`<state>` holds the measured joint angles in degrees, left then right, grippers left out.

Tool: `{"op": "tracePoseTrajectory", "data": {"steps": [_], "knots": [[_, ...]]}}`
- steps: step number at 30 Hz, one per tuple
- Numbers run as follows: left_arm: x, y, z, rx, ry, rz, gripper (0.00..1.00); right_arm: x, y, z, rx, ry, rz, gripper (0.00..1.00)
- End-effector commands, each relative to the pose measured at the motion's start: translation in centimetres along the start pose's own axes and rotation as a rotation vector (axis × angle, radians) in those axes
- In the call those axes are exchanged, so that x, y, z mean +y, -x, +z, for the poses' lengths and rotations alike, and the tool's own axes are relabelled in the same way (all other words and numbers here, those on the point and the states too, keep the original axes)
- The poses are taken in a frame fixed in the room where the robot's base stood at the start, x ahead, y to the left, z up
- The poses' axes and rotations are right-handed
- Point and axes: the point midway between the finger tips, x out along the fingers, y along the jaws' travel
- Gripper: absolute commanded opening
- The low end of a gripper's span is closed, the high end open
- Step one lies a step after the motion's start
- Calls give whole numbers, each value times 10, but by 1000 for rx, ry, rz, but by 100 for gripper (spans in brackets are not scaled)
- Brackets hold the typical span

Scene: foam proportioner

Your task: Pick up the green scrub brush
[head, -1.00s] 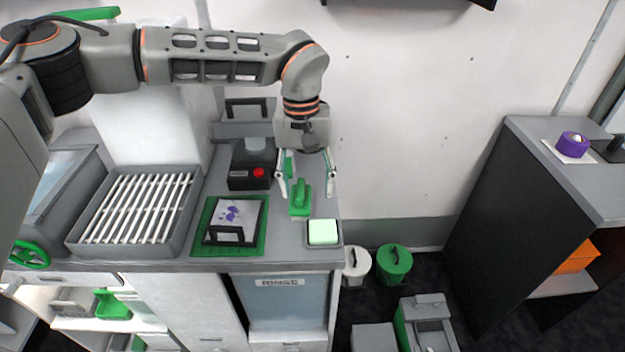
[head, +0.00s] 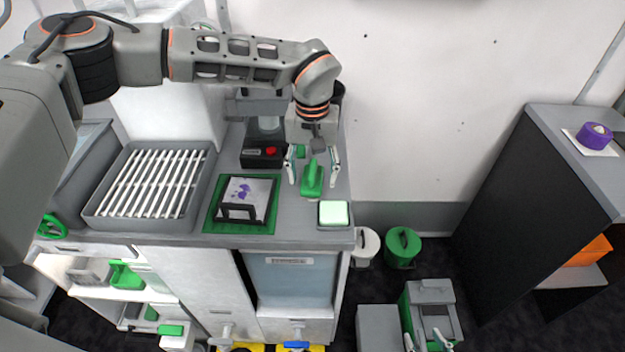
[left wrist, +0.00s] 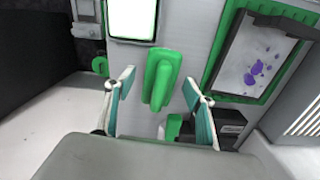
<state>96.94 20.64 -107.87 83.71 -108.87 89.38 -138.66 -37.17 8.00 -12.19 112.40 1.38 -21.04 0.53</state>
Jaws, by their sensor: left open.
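The green scrub brush (head: 312,180) stands on the grey counter near its right end, handle up. In the left wrist view the brush (left wrist: 161,78) shows in the gap between the fingertips. My left gripper (head: 313,168) is open over the brush, one finger on each side, with gaps visible. In the left wrist view its fingers (left wrist: 158,84) are spread and empty. Whether the tips are level with the handle is hard to tell. My right gripper (head: 427,341) shows only its fingertips at the bottom edge, apart and empty.
A pale green pad in a tray (head: 333,226) lies close in front of the brush. A green mat (head: 213,222) with a framed picture is to the left. A black box with a red button (head: 263,158) stands behind. A slatted tray (head: 93,214) is further left.

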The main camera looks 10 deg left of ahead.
Motion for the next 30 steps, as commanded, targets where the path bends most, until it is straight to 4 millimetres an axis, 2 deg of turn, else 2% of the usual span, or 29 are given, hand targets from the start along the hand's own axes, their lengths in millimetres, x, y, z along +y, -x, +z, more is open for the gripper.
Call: {"op": "tracePoseTrajectory", "data": {"steps": [4, 6, 9, 20, 30], "knots": [[0, 0, 0, 1, 0, 0, 52, 0, 0, 0, 1, -1, 0, 40], [0, 0, 0, 1, 0, 0, 33, 0, 0, 0, 1, -1, 0, 40], [0, 1, 0, 1, 0, 0, 12, 0, 0, 0, 1, -1, 0, 40], [1, 2, 0, 1, 0, 0, 12, 0, 0, -1, 1, 0, 0, 40], [10, 12, 8, 2, 1, 1, 12, 2, 5, -11, 6, 1, 2, 40]]}}
